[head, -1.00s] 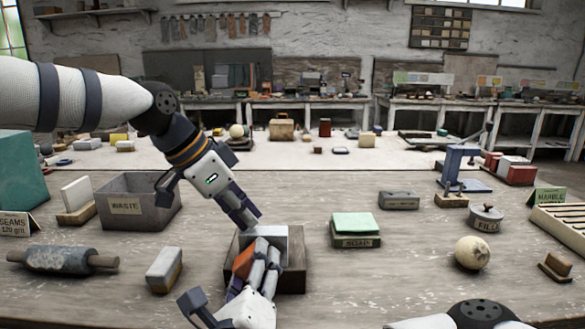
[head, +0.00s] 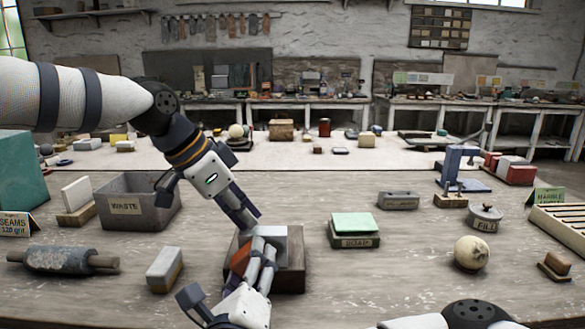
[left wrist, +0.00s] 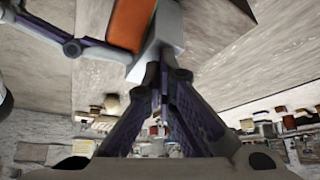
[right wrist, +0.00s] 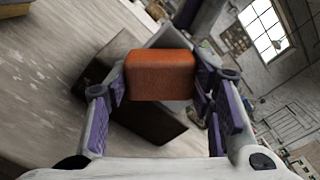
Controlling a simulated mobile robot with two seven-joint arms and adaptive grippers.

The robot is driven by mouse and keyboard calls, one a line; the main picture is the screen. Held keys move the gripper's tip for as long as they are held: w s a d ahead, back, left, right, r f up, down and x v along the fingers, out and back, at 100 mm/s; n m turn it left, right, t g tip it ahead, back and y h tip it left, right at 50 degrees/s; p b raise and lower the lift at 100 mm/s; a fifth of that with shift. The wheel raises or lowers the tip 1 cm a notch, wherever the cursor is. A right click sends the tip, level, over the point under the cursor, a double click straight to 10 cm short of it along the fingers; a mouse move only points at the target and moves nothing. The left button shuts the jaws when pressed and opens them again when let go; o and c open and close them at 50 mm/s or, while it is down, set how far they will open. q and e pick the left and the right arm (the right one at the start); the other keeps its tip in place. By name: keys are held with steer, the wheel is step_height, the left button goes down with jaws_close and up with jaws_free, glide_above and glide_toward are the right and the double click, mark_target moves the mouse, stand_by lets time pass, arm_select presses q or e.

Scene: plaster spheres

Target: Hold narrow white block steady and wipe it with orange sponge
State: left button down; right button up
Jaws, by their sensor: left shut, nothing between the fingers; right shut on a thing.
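The narrow white block (head: 271,240) stands on a dark wooden base (head: 292,270) at the middle front of the table. My left gripper (head: 255,222) is shut and empty, its fingertips against or very close to the block's upper back edge; in the left wrist view its closed fingers (left wrist: 165,70) meet beside the block (left wrist: 168,28). My right gripper (head: 255,258) is shut on the orange sponge (head: 240,259), at the block's front left. In the right wrist view the sponge (right wrist: 160,75) sits between the fingers, in front of the block (right wrist: 172,38). Whether sponge and block touch is hard to tell.
A grey waste bin (head: 140,206) stands left of my left gripper. A white-and-tan block (head: 164,270) and a roller (head: 63,260) lie at front left. A soap box (head: 354,231), a pale sphere (head: 471,252) and a fill pot (head: 485,218) are to the right.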

steer(key=shift+o, duration=0.2)
steer(key=shift+a+f, duration=0.25)
steer(key=shift+f, duration=0.45)
steer(key=shift+w+d+r, duration=0.15)
steer(key=shift+d+r, duration=1.05)
steer(key=shift+r, duration=0.15)
steer(key=shift+c, duration=0.2)
steer(key=shift+s+a+f, duration=0.6)
steer(key=shift+s+a, duration=0.05)
steer(key=shift+s, duration=0.05)
steer(key=shift+d, duration=1.5)
steer(key=shift+w, duration=0.6)
